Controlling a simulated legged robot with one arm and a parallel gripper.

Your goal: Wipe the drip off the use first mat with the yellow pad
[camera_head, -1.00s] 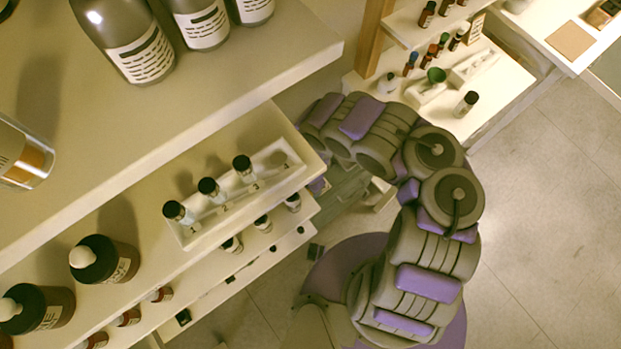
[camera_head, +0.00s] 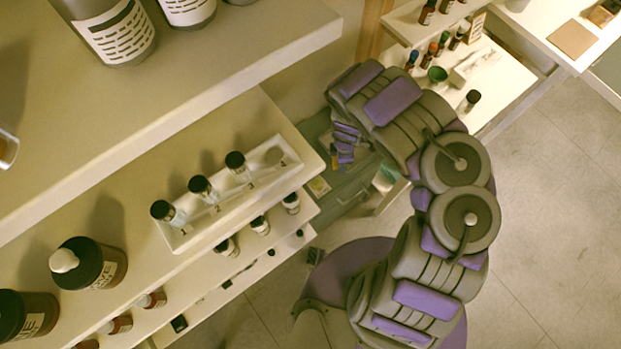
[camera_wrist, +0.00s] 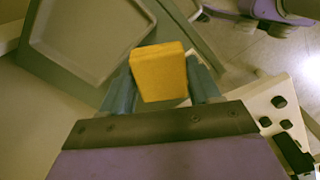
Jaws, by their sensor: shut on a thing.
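In the wrist view my gripper (camera_wrist: 160,82) is shut on the yellow pad (camera_wrist: 159,68), a thick block held between two blue-grey fingers. The pad is above a grey tray-like surface with a raised rim (camera_wrist: 92,38) and looks apart from it. In the head view my arm reaches up and bends toward the gap behind the shelf end; the fingers and pad cannot be made out clearly there. I cannot pick out the use first mat with certainty, and no drip shows. A plain tan square (camera_head: 571,38) lies on the far right table, with no readable label.
A shelf with a white numbered rack (camera_head: 228,196) of dark-capped bottles is left of my arm. Large bottles (camera_head: 112,30) stand on the upper shelf. The floor at right is clear.

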